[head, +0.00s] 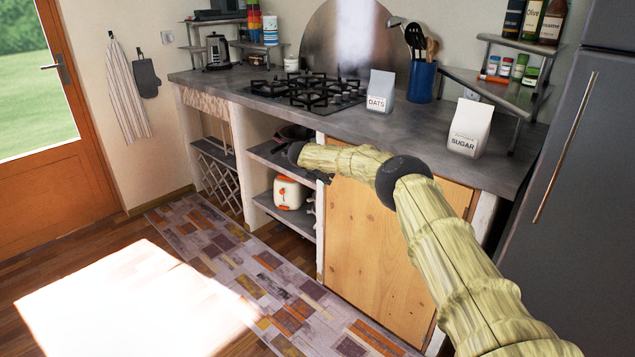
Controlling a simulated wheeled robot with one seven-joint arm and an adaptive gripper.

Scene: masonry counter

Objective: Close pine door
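The pine door (370,255) is a light, knotty wood panel under the counter, to the right of the open shelves. It looks close to flush with the counter front; I cannot tell whether a small gap is left. My arm crosses in front of its upper part and hides it there. My gripper (322,177) is mostly hidden behind my wrist, near the door's upper left edge and the shelf opening. Only small dark parts show, so I cannot tell whether it is open or touches the door.
The counter (330,115) holds a gas hob (308,91), an oats bag (380,91), a sugar bag (469,128) and a blue utensil pot (421,82). A toaster (290,192) sits on the lower shelf. A grey fridge (578,170) stands at right. The rug (235,255) is clear.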

